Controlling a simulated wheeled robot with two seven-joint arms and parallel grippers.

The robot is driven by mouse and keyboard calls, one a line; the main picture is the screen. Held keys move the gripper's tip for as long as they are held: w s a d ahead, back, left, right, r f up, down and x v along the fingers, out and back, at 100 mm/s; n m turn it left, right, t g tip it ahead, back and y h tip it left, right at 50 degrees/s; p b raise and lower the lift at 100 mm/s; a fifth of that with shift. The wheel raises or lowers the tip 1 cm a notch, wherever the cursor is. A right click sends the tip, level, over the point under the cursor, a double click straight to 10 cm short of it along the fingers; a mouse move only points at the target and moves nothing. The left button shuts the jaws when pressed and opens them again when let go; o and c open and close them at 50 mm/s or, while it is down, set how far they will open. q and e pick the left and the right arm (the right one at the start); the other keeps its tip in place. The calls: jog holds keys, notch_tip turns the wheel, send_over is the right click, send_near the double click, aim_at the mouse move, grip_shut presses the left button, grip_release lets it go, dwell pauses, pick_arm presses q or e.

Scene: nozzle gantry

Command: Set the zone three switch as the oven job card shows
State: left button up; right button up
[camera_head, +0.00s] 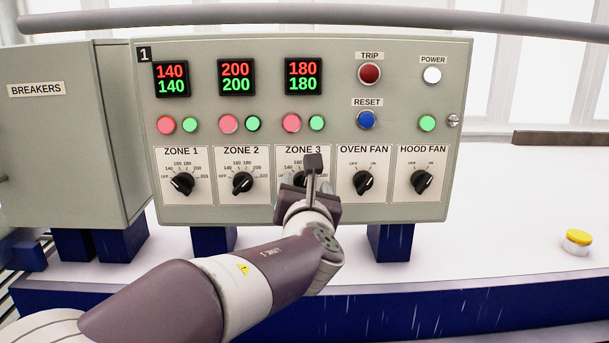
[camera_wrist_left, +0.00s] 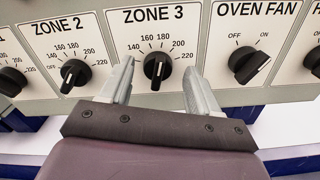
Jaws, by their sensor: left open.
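The zone three switch (camera_wrist_left: 157,66) is a black rotary knob below its ZONE 3 label and a scale that runs to 220. I cannot tell its setting for sure. My left gripper (camera_wrist_left: 159,74) is open, with one finger on each side of this knob; I cannot tell whether they touch it. In the head view my left gripper (camera_head: 311,186) covers most of that knob. The zone three display (camera_head: 302,77) reads 180 in red over 180 in green. No oven job card shows in either view. My right gripper is not in view.
The control panel (camera_head: 408,90) also carries the zone one knob (camera_head: 182,184), zone two knob (camera_head: 241,183), oven fan knob (camera_head: 363,183) and hood fan knob (camera_head: 422,182). A breakers box (camera_head: 55,140) stands at left. A yellow-topped button (camera_head: 578,240) sits on the bench at right.

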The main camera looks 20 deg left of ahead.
pick_arm(q)
jog(key=shift+w+a, duration=0.25)
jog(key=shift+a, duration=0.35)
jog(key=shift+w+d+f, duration=0.1)
jog(key=shift+w+d, duration=0.35)
jog(key=shift+d, duration=0.15)
jog(key=c, duration=0.5)
jog(key=shift+s+a, duration=0.1)
jog(key=shift+a, duration=0.25)
jog(key=c, duration=0.5)
jog(key=shift+d, duration=0.1)
jog(key=shift+f, duration=0.15)
